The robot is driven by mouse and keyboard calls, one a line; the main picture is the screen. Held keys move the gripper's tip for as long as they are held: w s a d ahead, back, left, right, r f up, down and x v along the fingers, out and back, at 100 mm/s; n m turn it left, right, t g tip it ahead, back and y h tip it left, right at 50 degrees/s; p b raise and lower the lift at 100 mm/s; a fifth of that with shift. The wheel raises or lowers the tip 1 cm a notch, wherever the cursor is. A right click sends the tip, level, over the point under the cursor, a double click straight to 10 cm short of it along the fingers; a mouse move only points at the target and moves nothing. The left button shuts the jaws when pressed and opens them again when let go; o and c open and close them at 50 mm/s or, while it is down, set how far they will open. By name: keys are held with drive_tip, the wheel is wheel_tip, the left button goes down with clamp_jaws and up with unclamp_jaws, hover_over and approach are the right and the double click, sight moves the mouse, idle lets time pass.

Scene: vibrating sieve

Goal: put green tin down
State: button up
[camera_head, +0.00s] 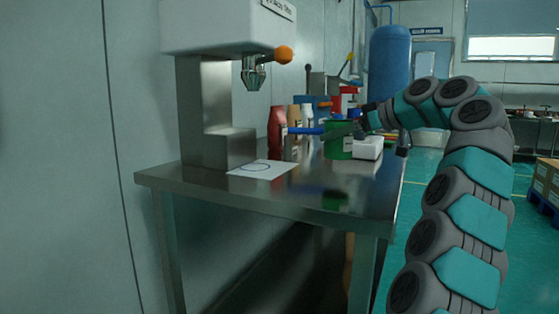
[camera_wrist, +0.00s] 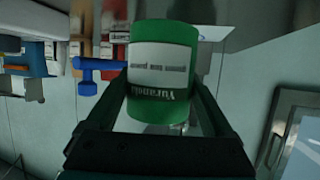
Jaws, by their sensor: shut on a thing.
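The green tin (camera_head: 338,148) has a white label and is held above the steel table (camera_head: 290,205), with a reflection showing below it. In the wrist view the green tin (camera_wrist: 160,105) sits between the two fingers, its label text upside down. My gripper (camera_head: 354,130) is shut on it, coming from the right; the fingers also show in the wrist view (camera_wrist: 160,110). A white sheet with a drawn circle (camera_head: 262,168) lies on the table to the left of the tin, in front of the press.
A press with an orange knob (camera_head: 284,54) stands at the table's left. A red bottle (camera_head: 276,132) and other bottles stand behind, with a blue handled object (camera_head: 305,131) near the tin. The table front is clear.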

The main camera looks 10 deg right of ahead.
drive_tip(key=w+a, duration=0.2)
drive_tip(key=a, duration=0.2)
drive_tip(key=w+a, duration=0.2)
drive_tip(key=a, duration=0.1)
drive_tip(key=w+a+f, duration=0.1)
drive_tip(key=w+a, duration=0.1)
drive_tip(key=a, duration=0.2)
drive_tip(key=shift+w+a+f+b, duration=0.1)
drive_tip(key=shift+w+a+b, duration=0.2)
drive_tip(key=shift+b, duration=0.1)
drive_tip(key=shift+f+b, duration=0.85)
drive_tip(key=shift+f, duration=0.95)
drive_tip(key=shift+f, duration=0.1)
drive_tip(key=o, duration=1.1)
drive_tip(key=shift+r, duration=0.2)
drive_tip(key=v, duration=1.2)
drive_tip(key=shift+f+p, duration=0.15)
drive_tip(key=shift+p, duration=0.15)
drive_tip(key=shift+s, duration=0.1)
